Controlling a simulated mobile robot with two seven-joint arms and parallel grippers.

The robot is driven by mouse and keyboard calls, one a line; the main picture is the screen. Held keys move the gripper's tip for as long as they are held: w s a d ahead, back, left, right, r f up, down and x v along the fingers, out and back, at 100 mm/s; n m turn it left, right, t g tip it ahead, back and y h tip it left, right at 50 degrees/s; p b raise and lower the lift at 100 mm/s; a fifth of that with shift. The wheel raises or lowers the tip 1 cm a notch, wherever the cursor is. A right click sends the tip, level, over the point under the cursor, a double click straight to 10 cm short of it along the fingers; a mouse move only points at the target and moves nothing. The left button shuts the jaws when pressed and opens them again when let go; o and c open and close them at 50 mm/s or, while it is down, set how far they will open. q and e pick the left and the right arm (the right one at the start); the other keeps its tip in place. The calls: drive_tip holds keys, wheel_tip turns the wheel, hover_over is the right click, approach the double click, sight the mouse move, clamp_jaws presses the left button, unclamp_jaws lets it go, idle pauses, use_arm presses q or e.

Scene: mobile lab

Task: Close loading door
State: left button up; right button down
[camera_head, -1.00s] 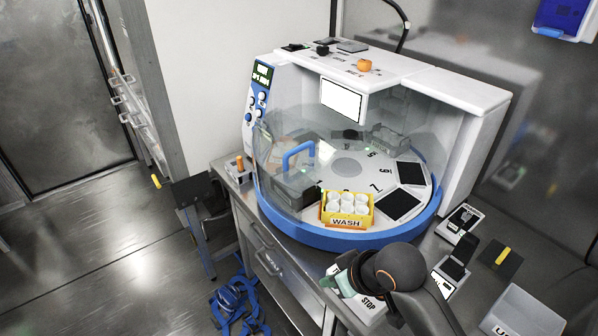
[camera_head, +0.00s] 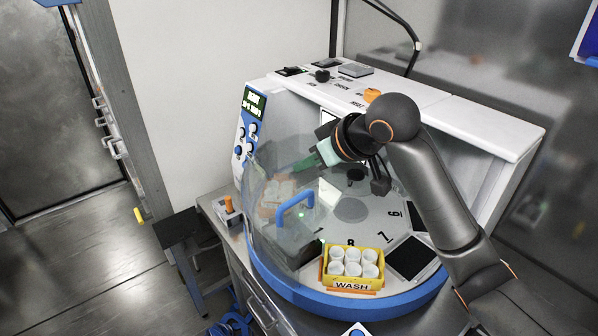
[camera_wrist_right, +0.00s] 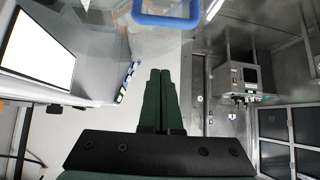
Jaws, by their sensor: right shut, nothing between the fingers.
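The loading door (camera_head: 262,208) is a clear curved panel at the front left of the white and blue machine (camera_head: 490,118). It bears a blue handle (camera_head: 296,198). The right part of the front is uncovered, so the door stands open. My right gripper (camera_head: 301,165) reaches in from the right over the turntable (camera_head: 395,215). Its green fingers are shut and empty, and in the head view they appear just above the handle. In the right wrist view the closed fingertips (camera_wrist_right: 161,72) point toward the blue handle (camera_wrist_right: 165,18), apart from it in the picture. My left gripper is not in view.
A yellow WASH rack (camera_head: 353,283) with several white-capped tubes sits at the front of the turntable. Dark square pads (camera_head: 411,257) lie to its right. A white display panel hangs inside, partly hidden by my arm. Open floor (camera_head: 100,275) lies to the left.

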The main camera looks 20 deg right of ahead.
drive_tip(key=x, duration=0.9)
drive_tip(key=shift+s+a+p, duration=0.1)
drive_tip(key=shift+s+p, duration=0.1)
drive_tip(key=shift+p, duration=0.1)
drive_tip(key=shift+s+f, duration=0.1)
drive_tip(key=shift+f, duration=0.2)
drive_tip(key=shift+s+d+f+p, duration=0.2)
drive_tip(key=shift+s+d+f, duration=0.15)
drive_tip(key=shift+s, duration=0.35)
drive_tip(key=shift+s+d+f+p, duration=0.2)
drive_tip(key=shift+s+d, duration=0.3)
drive_tip(key=shift+s, duration=0.2)
